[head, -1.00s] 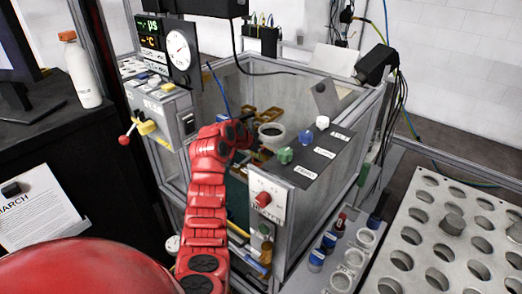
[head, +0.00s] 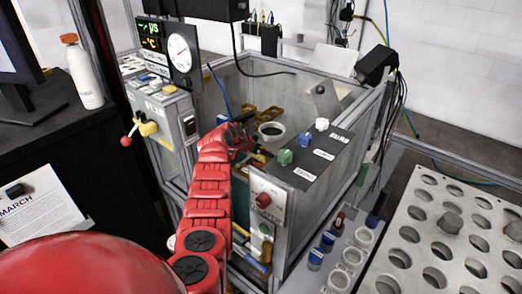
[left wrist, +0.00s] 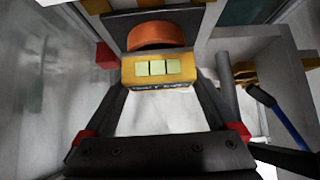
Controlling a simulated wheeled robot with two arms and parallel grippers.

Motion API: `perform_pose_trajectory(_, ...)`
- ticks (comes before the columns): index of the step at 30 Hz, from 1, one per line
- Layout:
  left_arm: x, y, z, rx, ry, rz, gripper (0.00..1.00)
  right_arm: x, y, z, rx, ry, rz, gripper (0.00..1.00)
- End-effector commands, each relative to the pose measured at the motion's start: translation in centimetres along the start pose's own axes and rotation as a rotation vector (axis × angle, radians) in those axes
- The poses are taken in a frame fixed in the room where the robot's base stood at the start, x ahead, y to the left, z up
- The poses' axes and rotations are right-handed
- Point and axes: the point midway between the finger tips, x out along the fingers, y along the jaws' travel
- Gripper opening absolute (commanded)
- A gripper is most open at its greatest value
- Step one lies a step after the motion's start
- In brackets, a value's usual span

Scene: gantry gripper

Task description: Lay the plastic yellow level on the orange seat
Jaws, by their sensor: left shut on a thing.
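The yellow level (left wrist: 160,84) is a small yellow block with three pale green squares on its upper face. It sits between the two dark fingers of my left gripper (left wrist: 160,74) in the left wrist view, and the gripper is shut on it. The rounded orange seat (left wrist: 162,35) shows just beyond the level, against a dark block. I cannot tell whether the level touches the seat. In the head view my left gripper (head: 242,140) is inside the framed enclosure, and my red arm hides much of what lies below it. My right gripper is not in view.
The enclosure's walls and front panel with a red knob (head: 264,200) stand close around my arm. A cup-like round part (head: 271,131) is beside the gripper. A perforated tray (head: 408,232) is at the right.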

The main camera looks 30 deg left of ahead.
Motion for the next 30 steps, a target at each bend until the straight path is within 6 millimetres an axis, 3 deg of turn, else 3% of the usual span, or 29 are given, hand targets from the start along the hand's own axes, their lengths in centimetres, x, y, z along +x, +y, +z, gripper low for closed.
perform_pose_trajectory(7,0.3,0.0,0.2,0.001,0.001,0.0,0.28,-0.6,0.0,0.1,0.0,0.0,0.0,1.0)
perform_pose_trajectory(8,0.2,0.0,0.2,0.001,0.0,0.0,0.96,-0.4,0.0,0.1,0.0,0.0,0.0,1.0)
perform_pose_trajectory(9,0.2,0.0,0.1,0.001,0.0,0.0,1.0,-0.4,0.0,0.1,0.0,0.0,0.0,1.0)
perform_pose_trajectory(22,-0.4,0.0,0.1,-0.001,0.0,0.001,1.0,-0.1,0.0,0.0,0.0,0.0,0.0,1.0)
perform_pose_trajectory(30,-3.1,0.1,0.1,0.006,-0.002,-0.002,1.0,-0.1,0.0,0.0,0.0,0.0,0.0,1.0)
